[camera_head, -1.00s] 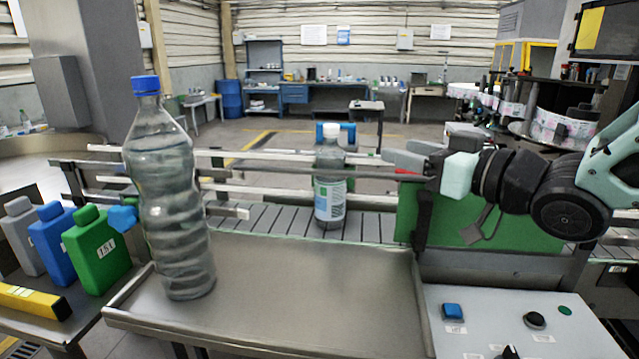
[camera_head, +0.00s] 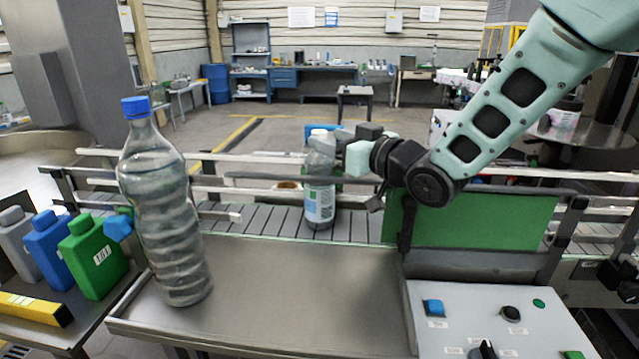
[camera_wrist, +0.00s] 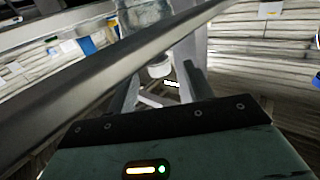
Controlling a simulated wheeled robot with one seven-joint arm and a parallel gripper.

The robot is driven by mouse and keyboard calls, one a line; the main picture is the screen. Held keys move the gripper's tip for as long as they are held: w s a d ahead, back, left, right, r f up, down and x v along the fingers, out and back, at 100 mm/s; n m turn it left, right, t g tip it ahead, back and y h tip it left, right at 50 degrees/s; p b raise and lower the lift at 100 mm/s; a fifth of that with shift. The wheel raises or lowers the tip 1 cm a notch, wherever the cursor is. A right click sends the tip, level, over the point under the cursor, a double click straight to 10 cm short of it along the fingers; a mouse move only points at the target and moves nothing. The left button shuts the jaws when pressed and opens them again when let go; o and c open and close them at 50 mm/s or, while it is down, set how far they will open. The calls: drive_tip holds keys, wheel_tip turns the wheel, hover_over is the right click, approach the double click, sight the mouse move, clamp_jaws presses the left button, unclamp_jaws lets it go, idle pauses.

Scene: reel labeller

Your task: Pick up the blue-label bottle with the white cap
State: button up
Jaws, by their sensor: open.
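The bottle with the white cap and a blue, green and white label (camera_head: 320,200) stands upright on the slatted conveyor (camera_head: 262,222) in the head view. My gripper (camera_head: 344,139) is open at the height of its neck, just to the right of it. In the wrist view, a white cap (camera_wrist: 159,70) with a clear bottle body above it shows between and beyond the two open fingers (camera_wrist: 160,88). Whether a finger touches the bottle cannot be told.
A large clear bottle with a blue cap (camera_head: 165,215) stands on the metal tray (camera_head: 290,290) at the front left. Rails run along the conveyor. A green panel (camera_head: 470,222) and a button box (camera_head: 460,335) lie to the right. Grey, blue and green jugs (camera_head: 92,257) stand at left.

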sight(325, 135)
drive_tip(key=p+x, duration=0.2)
drive_tip(key=x, duration=0.1)
drive_tip(key=shift+w+a+r, duration=0.15)
drive_tip(key=shift+w+r, duration=0.05)
drive_tip(key=shift+w+a+f, duration=0.1)
drive_tip(key=shift+w+a, duration=0.05)
drive_tip(key=shift+w, duration=0.1)
drive_tip(key=shift+c, duration=0.3)
clamp_jaws()
